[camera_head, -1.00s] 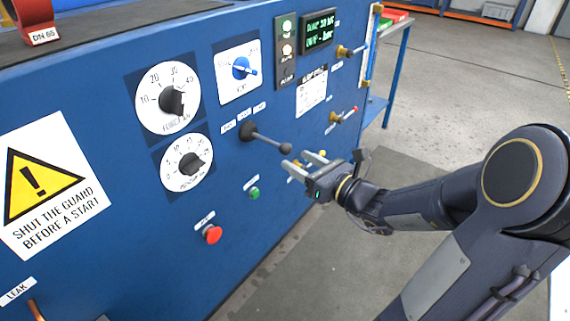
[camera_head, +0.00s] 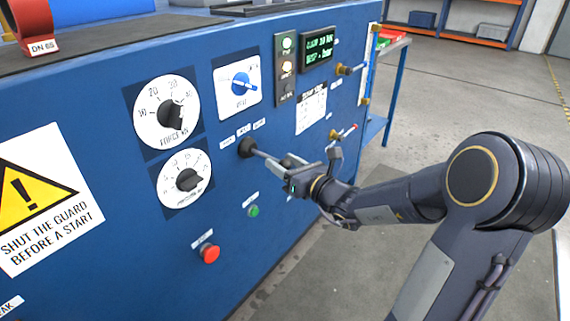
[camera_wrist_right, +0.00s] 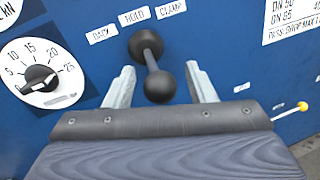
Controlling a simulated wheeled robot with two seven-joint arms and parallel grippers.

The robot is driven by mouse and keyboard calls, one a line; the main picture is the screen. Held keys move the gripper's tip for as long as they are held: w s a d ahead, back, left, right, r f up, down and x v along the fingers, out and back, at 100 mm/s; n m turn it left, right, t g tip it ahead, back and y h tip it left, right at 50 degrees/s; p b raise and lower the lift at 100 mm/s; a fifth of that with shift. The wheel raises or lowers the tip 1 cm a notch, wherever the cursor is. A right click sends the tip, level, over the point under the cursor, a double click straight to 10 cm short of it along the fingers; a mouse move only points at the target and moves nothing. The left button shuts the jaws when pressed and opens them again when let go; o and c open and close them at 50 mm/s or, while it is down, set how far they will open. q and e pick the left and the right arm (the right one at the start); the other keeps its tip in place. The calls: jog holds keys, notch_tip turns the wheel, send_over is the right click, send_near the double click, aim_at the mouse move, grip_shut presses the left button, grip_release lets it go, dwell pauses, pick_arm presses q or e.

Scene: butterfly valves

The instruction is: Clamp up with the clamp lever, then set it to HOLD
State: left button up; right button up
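The clamp lever (camera_head: 262,153) sticks out of the blue panel on a dark round boss. In the right wrist view the lever (camera_wrist_right: 154,78) has a black ball knob, and labels BACK, HOLD and CLAMP (camera_wrist_right: 171,9) are above it. The lever points outward near the middle label. My right gripper (camera_head: 282,168) is at the lever's outer end. In the right wrist view its two fingers (camera_wrist_right: 162,88) stand apart on either side of the knob, with gaps visible on both sides. My left gripper is in neither view.
Two dials, force (camera_head: 167,112) and a lower one (camera_head: 185,179), sit left of the lever. A blue selector (camera_head: 240,83) is above. A green button (camera_head: 253,211) and a red button (camera_head: 209,253) are below. A lit display (camera_head: 319,47) is at upper right.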

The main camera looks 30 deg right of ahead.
grip_shut()
jog(key=shift+w+d+r+y+p, duration=0.1)
jog(key=shift+d+r+y+p, duration=0.05)
jog(key=shift+d+y+p, duration=0.2)
jog(key=w+d+n+g+y+p, duration=0.1)
jog(key=y, duration=0.1)
jog(key=d+n+g+y+p, duration=0.1)
jog(key=n+y+p, duration=0.1)
jog(key=w+d+n+g+y+p, duration=0.1)
jog(key=n+y+p, duration=0.1)
jog(key=shift+w+d+y, duration=0.15)
jog(key=shift+w+y, duration=0.15)
jog(key=shift+y, duration=0.05)
grip_release()
